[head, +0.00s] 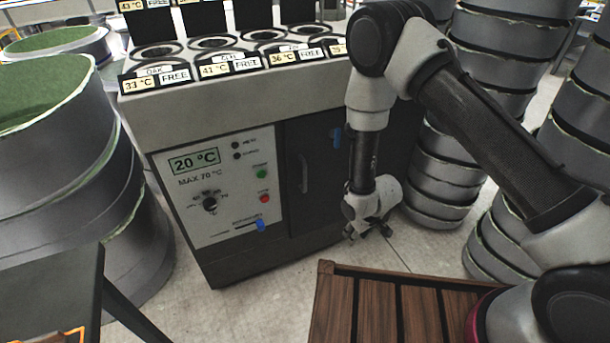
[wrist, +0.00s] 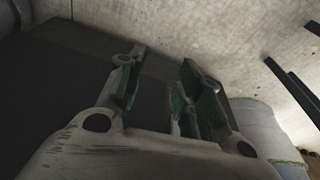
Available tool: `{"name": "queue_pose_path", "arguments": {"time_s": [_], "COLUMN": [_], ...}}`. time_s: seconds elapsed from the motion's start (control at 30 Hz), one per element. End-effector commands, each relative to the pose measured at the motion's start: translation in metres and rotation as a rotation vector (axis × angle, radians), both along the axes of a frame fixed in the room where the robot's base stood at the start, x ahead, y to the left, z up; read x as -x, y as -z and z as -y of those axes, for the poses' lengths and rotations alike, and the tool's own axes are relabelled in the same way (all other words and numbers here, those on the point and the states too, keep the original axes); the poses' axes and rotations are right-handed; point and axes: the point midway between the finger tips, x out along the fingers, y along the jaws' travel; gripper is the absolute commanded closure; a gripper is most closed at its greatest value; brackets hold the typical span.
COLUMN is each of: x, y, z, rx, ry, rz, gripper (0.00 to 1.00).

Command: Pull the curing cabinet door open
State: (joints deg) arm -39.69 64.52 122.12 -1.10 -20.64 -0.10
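The curing cabinet (head: 205,270) stands ahead, with a grey control panel on its left side. Its dark door (head: 318,150) is on the right of the front and looks shut. A vertical handle (head: 304,174) sits near the door's left edge. My gripper (head: 368,236) hangs low in front of the cabinet's right part, to the right of and below the handle, apart from it. In the wrist view my gripper (wrist: 158,95) has its two green-padded fingers apart with nothing between them. A dark flat surface, which I cannot name surely, lies beyond the fingers there.
A slatted brown wooden surface (head: 400,300) lies in front, below my arm. Stacked grey moulds (head: 450,170) stand at the right, and large round moulds (head: 70,180) at the left. A dark table corner (head: 60,275) is at lower left. Bare floor (head: 250,290) shows before the cabinet.

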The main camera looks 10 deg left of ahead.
Motion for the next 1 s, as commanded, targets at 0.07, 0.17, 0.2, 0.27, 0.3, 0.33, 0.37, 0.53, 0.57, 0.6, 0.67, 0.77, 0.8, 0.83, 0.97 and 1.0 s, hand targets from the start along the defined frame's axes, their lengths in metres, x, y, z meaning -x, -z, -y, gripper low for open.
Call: {"name": "queue_pose_path", "arguments": {"time_s": [0.07,0.17,0.2,0.27,0.3,0.33,0.37,0.53,0.57,0.6,0.67,0.77,0.8,0.83,0.97,1.0], "x": [0.001,-0.013,-0.022,-0.040,-0.053,-0.064,-0.073,-0.090,-0.090,-0.090,-0.092,-0.098,-0.103,-0.106,-0.122,-0.127], "y": [0.045,0.071,0.070,0.056,0.038,0.019,0.001,-0.068,-0.075,-0.082,-0.088,-0.091,-0.092,-0.092,-0.091,-0.092], "z": [-0.022,-0.055,-0.068,-0.086,-0.099,-0.110,-0.118,-0.134,-0.134,-0.134,-0.136,-0.142,-0.147,-0.150,-0.167,-0.171], "rx": [-0.085,-0.250,-0.324,-0.440,-0.520,-0.581,-0.637,-0.844,-0.863,-0.883,-0.902,-0.910,-0.912,-0.911,-0.910,-0.910], "ry": [-0.038,-0.067,-0.072,-0.072,-0.071,-0.070,-0.070,-0.066,-0.065,-0.064,-0.064,-0.063,-0.063,-0.063,-0.063,-0.063], "rz": [0.093,0.264,0.342,0.466,0.551,0.617,0.678,0.900,0.922,0.943,0.963,0.973,0.974,0.973,0.973,0.973], "gripper": [0.65,0.65,0.65,0.65,0.65,0.65,0.65,0.65,0.65,0.65,0.65,0.65,0.65,0.65,0.65,0.65]}}
